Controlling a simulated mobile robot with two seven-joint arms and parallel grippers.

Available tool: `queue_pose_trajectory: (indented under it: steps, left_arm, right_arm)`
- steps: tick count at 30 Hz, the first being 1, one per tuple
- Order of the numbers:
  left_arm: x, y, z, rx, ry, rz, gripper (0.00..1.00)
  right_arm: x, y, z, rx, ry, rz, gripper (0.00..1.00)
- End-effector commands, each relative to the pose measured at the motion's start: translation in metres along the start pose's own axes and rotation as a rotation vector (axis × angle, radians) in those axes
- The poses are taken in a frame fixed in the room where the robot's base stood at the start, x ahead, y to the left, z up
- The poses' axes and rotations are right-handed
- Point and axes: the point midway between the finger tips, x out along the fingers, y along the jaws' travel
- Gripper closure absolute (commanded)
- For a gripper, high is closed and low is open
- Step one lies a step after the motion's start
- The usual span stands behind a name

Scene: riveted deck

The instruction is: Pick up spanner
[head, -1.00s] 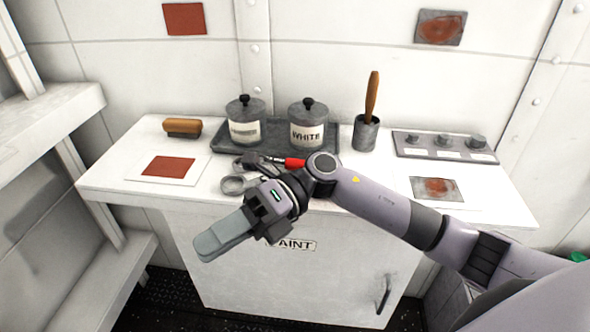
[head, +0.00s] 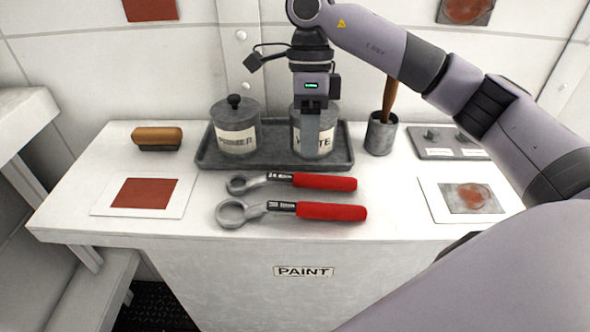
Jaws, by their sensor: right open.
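Two ring-ended spanners with red handles lie side by side on the white bench top. The rear spanner (head: 325,182) is just in front of the dark tray. The front spanner (head: 331,212) is a little larger and closer to the bench's front edge. Both have their grey rings to the left and handles to the right. My right gripper (head: 308,154) points down above the spanners' back side, overlapping the pot marked WHITE in the picture. It is open, seen edge-on, and holds nothing. My left gripper is out of view.
The tray (head: 268,163) holds the primer pot (head: 236,128) and the white pot (head: 326,140). A brush (head: 157,138) and a red sample card (head: 145,193) lie left. A cup with a wooden handle (head: 381,135), a knobbed panel (head: 437,153) and a rusty sample card (head: 467,197) are right.

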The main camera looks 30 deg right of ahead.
Motion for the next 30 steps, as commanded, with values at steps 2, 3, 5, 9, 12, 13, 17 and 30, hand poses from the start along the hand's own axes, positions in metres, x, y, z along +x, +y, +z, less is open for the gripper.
queue_pose_trajectory:
  steps: [2,3,5,9,12,13,17,30]
  left_arm:
    - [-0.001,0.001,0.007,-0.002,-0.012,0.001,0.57]
    - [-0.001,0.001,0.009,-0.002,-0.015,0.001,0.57]
    - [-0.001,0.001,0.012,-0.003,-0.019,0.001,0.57]
    - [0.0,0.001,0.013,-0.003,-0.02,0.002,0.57]
    - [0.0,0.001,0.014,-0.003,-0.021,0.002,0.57]
    - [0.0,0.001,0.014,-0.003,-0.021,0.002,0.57]
    - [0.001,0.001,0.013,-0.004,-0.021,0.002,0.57]
    - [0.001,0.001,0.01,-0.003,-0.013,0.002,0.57]
  right_arm:
    - [0.008,0.0,0.0,-0.001,0.001,0.003,0.59]
    - [0.011,0.001,0.0,-0.001,0.001,0.004,0.59]
    - [0.016,0.001,0.0,-0.001,0.001,0.003,0.59]
    - [0.025,0.002,-0.001,-0.002,0.0,0.005,0.59]
    - [0.037,0.003,-0.002,-0.002,0.0,0.005,0.59]
    - [0.041,0.004,-0.003,-0.002,0.0,0.006,0.59]
    - [0.055,0.004,-0.004,-0.001,0.0,0.005,0.59]
    - [0.068,0.004,-0.004,-0.001,-0.002,0.002,0.69]
